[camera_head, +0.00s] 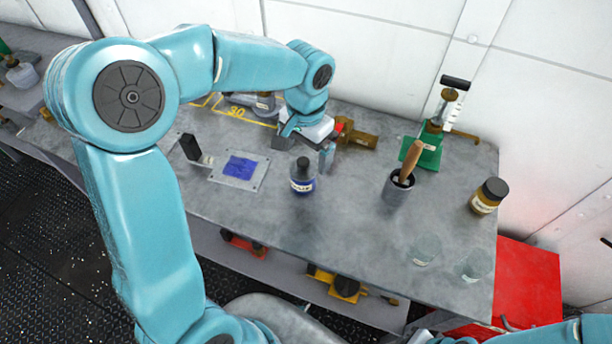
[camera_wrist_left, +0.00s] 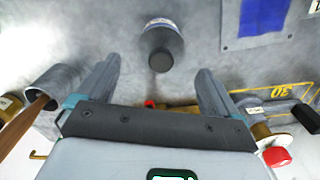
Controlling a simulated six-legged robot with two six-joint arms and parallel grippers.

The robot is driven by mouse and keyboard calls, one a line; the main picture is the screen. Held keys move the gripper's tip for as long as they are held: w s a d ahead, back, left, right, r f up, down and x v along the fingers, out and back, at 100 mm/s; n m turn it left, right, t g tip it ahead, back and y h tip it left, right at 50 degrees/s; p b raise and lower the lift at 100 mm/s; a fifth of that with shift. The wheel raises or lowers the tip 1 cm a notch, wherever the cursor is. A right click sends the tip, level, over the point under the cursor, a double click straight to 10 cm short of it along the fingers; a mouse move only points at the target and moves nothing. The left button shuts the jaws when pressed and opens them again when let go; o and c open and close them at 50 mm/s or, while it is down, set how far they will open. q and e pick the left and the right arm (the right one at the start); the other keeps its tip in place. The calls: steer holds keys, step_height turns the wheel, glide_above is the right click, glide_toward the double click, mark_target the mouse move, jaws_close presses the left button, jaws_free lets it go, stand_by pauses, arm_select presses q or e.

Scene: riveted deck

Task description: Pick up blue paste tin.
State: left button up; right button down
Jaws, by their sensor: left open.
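A blue container with a dark cap and a pale label (camera_head: 302,178) stands upright on the grey workbench; it is the closest match to the blue paste tin. In the left wrist view it (camera_wrist_left: 161,42) shows cap-first, ahead of the fingertips and between their lines. My left gripper (camera_head: 305,151) is open and empty, behind the container from the head camera, with its fingers apart. In the left wrist view the gripper (camera_wrist_left: 158,76) has nothing between its fingers. The fingers appear clear of the container. My right gripper is not in view.
A plate with a blue patch (camera_head: 241,182) lies left of the container. A pot with a wooden-handled tool (camera_head: 397,188), an amber jar (camera_head: 487,197), a green-based device (camera_head: 425,152) and clear glasses (camera_head: 425,250) stand right. A brass-coloured item (camera_head: 360,138) lies behind. The bench front is clear.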

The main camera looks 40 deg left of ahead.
mark_target(304, 173)
arm_select(q)
steer(key=shift+s+f, duration=0.25)
steer(key=shift+f, duration=1)
step_height(304, 173, down, 5)
steer(key=shift+s, duration=0.1)
steer(key=c, duration=1.3)
